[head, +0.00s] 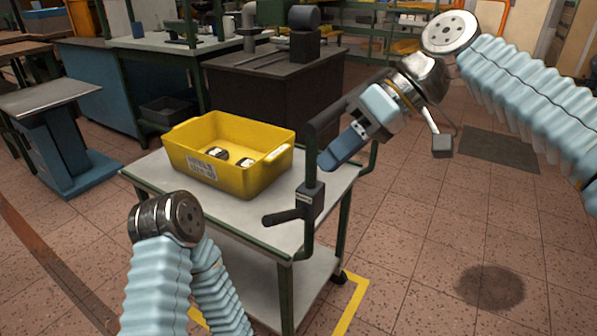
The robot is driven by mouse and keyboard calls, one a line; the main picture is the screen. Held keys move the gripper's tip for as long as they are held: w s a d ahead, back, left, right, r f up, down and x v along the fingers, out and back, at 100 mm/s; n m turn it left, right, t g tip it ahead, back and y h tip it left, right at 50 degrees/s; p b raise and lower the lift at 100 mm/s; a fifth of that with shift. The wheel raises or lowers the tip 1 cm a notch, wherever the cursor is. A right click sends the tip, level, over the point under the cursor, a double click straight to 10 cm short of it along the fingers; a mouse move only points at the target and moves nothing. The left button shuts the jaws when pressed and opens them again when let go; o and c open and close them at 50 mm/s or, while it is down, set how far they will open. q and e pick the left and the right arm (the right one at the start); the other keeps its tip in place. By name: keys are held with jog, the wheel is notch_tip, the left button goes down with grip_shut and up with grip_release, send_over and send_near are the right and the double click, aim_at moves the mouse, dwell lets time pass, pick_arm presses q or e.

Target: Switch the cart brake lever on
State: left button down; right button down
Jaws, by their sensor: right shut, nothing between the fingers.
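The cart (262,222) has a light top, dark green frame and a tall push handle at its right end. The brake lever (285,216) is a black bar that sticks out to the left, about level, from a small dark box (310,197) low on the near handle post. My right gripper (328,164) is shut and empty, its blue fingers pointing down and left. In the picture its tips lie just above and right of the lever box, by the handle post; I cannot tell if they touch it. My left arm's bent part shows at the lower left, but its gripper is out of view.
A yellow crate (228,186) with a few dark parts inside stands on the cart top. A dark cabinet (262,95) and workbenches stand behind. Yellow tape (350,305) marks the floor by the cart. Open tiled floor lies to the right, with a dark stain (489,288).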

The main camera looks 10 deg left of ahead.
aim_at(277, 213)
pick_arm(q)
jog(key=shift+w, duration=0.1)
pick_arm(e)
jog(key=shift+r, duration=0.2)
pick_arm(q)
jog(key=shift+f+b, duration=0.65)
jog(key=shift+b, duration=0.05)
pick_arm(e)
jog(key=x, duration=1)
pick_arm(q)
jog(key=shift+f, duration=0.15)
pick_arm(e)
jog(key=shift+s+f, duration=0.1)
jog(key=shift+s, duration=0.05)
